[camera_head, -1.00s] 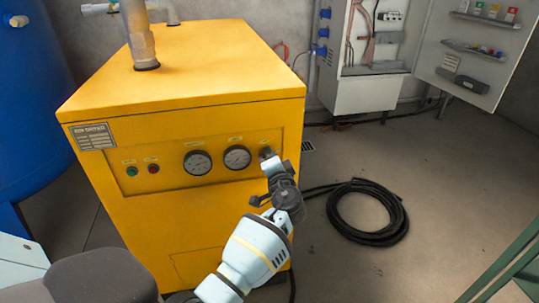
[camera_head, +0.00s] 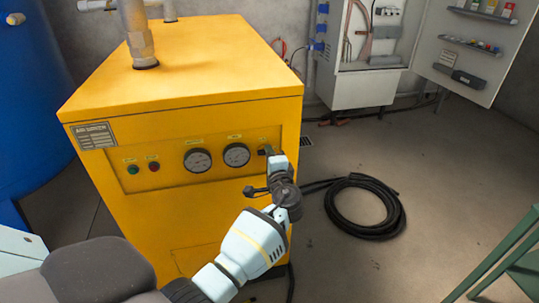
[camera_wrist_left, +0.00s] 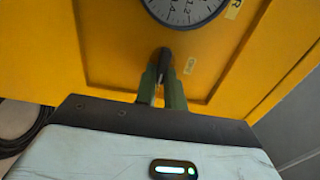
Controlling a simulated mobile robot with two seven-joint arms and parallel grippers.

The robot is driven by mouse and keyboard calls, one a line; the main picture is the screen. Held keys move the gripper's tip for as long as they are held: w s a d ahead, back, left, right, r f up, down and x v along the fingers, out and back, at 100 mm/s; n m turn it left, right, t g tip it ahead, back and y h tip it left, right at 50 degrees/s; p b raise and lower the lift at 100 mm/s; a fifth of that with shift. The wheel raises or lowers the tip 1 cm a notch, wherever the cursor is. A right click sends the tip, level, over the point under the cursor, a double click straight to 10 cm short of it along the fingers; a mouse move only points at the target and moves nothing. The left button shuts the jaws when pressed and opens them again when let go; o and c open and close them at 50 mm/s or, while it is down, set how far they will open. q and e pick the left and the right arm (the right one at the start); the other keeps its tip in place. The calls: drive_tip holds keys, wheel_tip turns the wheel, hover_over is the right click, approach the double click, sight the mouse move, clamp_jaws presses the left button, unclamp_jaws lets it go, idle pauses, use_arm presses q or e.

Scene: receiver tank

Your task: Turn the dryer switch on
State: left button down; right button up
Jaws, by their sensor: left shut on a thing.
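The dryer (camera_head: 190,90) is a yellow cabinet with a recessed front panel that bears a green and a red button, two round gauges and a dark switch (camera_wrist_left: 164,58) at the panel's right end. My left gripper (camera_head: 270,153) is at that switch, right of the second gauge. In the left wrist view its green fingers (camera_wrist_left: 163,84) are shut on the switch, whose dark knob sticks out between and beyond the tips. In the head view the gripper hides most of the switch. Its exact setting cannot be told. My right gripper is not in view.
A coiled black hose (camera_head: 365,210) lies on the floor to the right. A blue tank (camera_head: 35,110) stands at left and a green frame (camera_head: 510,255) at lower right.

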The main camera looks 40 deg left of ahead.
use_arm(q)
drive_tip(key=c, duration=1.5)
unclamp_jaws()
drive_tip(key=shift+v, duration=3.95)
